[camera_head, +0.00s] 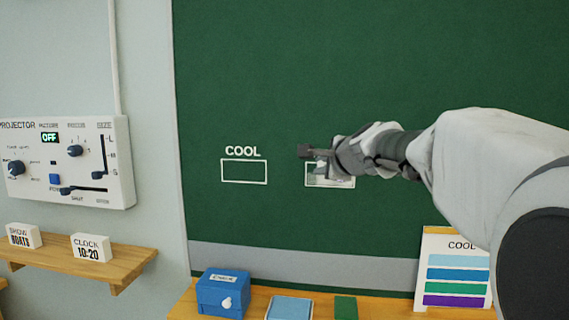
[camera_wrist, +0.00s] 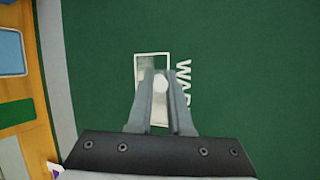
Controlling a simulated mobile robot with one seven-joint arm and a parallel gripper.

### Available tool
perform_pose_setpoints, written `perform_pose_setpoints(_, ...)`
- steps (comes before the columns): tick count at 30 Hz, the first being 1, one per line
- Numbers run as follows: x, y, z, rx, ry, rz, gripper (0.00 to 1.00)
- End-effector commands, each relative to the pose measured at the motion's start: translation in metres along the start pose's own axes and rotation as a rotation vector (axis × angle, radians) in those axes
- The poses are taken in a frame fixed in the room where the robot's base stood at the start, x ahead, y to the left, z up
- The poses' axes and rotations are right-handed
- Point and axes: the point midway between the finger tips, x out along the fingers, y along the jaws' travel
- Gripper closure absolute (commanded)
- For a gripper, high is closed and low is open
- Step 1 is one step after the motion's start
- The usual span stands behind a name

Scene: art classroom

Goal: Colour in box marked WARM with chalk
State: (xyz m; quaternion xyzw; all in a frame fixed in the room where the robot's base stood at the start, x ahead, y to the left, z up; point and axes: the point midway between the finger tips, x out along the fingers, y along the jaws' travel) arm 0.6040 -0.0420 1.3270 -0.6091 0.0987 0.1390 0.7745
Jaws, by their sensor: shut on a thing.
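My gripper (camera_head: 318,154) is in front of the green chalkboard, over the upper part of the WARM box (camera_head: 345,182). In the wrist view my gripper (camera_wrist: 161,80) is shut on a white chalk (camera_wrist: 160,85), whose round end shows between the fingertips. The WARM box (camera_wrist: 153,55) has a white outline and uneven greyish-white chalk marks inside, with some green showing through. The fingers hide part of it. The WARM lettering (camera_wrist: 183,85) shows partly in the wrist view and is hidden in the head view. I cannot tell whether the chalk touches the board.
An empty outlined COOL box (camera_head: 244,172) is left of the WARM box. Below stand a blue box with a white knob (camera_head: 222,293), a light blue pad (camera_head: 289,307), a green block (camera_head: 345,307) and a COOL colour card (camera_head: 458,240). A projector panel (camera_head: 65,163) hangs at left.

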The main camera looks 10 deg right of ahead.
Motion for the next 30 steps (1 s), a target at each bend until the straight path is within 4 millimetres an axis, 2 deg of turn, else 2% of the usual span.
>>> perform_pose_setpoints(14,0.002,0.0,0.006,0.0,0.0,0.001,1.0)
perform_pose_setpoints(23,0.009,0.001,0.019,0.0,-0.001,0.001,1.0)
perform_pose_setpoints(30,0.009,0.002,0.02,0.0,0.0,0.0,1.0)
